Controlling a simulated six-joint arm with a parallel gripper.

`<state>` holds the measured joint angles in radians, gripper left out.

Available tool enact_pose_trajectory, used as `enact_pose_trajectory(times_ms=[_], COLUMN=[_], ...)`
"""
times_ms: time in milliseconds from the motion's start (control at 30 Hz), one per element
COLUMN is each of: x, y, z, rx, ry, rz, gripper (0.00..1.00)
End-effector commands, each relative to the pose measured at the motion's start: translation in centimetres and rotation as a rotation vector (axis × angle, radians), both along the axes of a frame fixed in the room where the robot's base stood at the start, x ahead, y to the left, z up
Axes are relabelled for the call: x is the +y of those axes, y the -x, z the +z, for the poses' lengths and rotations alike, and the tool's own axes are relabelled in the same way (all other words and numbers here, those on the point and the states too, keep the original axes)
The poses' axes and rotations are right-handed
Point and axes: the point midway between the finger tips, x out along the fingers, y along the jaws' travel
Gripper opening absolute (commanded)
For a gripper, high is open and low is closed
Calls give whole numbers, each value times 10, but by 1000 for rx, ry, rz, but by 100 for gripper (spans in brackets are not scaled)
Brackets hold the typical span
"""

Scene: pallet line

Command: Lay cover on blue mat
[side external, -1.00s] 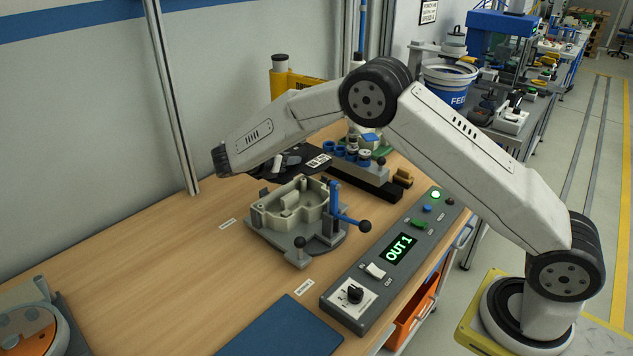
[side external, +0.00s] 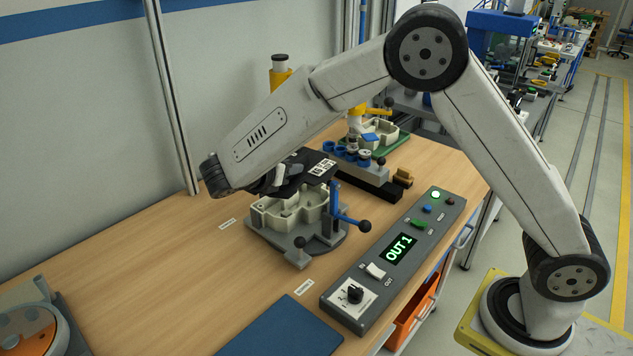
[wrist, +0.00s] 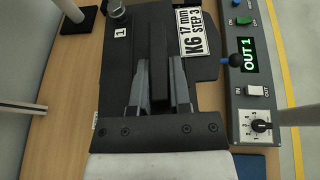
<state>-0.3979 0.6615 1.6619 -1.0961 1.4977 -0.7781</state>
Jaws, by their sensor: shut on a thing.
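The cover is a dark flat plate (side external: 308,170) with a white label, and it also fills the middle of the wrist view (wrist: 118,75). My gripper (wrist: 159,100) is shut on a raised dark rib in the middle of the plate. In the side view my gripper (side external: 272,180) holds the cover above the beige housing (side external: 275,212), hiding part of it; I cannot tell the exact gap. The label reads "K6 17 mm STEP 3". The blue mat (side external: 285,332) lies bare at the table's front edge, and a corner shows in the wrist view (wrist: 250,165).
The housing sits in a grey fixture (side external: 299,254) with a blue lever clamp (side external: 347,220). A control box (side external: 375,275) showing "OUT 1" stands right of it. A rack with blue rings (side external: 355,165) is behind. A grey-orange device (side external: 30,320) is front left. Open table lies left of the mat.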

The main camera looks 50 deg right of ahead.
Motion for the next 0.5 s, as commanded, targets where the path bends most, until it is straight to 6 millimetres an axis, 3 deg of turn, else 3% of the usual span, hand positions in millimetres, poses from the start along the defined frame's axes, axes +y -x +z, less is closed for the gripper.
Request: enact_pose_trajectory(times_ms=[500], x=[22], y=[49], z=[18], rx=[0], ry=[0], rz=[55], gripper=[0])
